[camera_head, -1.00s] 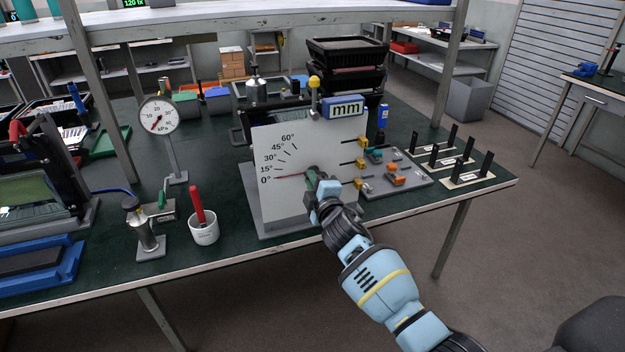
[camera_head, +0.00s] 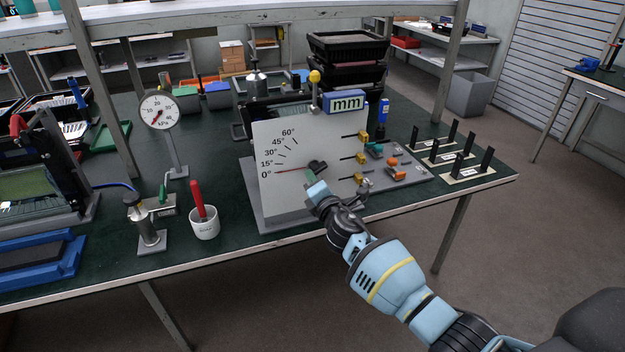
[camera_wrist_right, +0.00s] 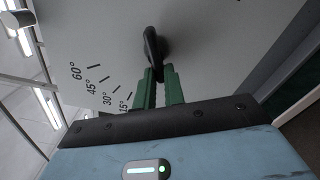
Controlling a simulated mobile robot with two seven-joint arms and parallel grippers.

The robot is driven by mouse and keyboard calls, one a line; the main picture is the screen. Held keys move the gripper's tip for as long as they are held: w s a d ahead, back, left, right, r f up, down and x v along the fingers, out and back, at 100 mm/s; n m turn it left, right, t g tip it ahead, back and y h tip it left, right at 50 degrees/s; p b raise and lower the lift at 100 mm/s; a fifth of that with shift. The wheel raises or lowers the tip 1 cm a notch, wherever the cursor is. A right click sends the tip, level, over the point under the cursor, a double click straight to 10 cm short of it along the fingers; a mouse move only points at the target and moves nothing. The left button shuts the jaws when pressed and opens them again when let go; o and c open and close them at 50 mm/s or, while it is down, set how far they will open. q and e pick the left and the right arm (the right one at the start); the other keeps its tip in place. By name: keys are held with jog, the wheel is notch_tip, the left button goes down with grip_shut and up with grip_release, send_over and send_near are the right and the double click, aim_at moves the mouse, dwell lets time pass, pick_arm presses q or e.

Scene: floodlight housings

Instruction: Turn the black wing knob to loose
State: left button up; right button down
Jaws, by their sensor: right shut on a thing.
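The black wing knob (camera_head: 317,167) sits on the upright white panel (camera_head: 285,200) with the angle scale. A thin red pointer (camera_head: 292,170) reaches left from it to the 0° mark. My right gripper (camera_head: 318,181) is at the knob from below and in front. In the right wrist view the knob (camera_wrist_right: 153,48) stands out from the panel, and the green fingers (camera_wrist_right: 160,84) are closed on its near end. The fingertips are partly hidden in the head view. My left gripper is not in view.
Several brass fittings (camera_head: 361,158) line the panel's right edge, close to my right arm. A grey board with orange and teal parts (camera_head: 396,173) lies right of it. A white cup with a red-handled tool (camera_head: 204,226) and a dial gauge (camera_head: 160,110) stand left.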

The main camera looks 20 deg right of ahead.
jog(key=shift+d+r, duration=0.15)
jog(key=shift+d, duration=0.3)
jog(key=c, duration=1.4)
grip_release()
jog(key=shift+d, duration=0.1)
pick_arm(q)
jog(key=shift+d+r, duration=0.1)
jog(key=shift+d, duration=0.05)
pick_arm(e)
jog(key=shift+a, duration=0.25)
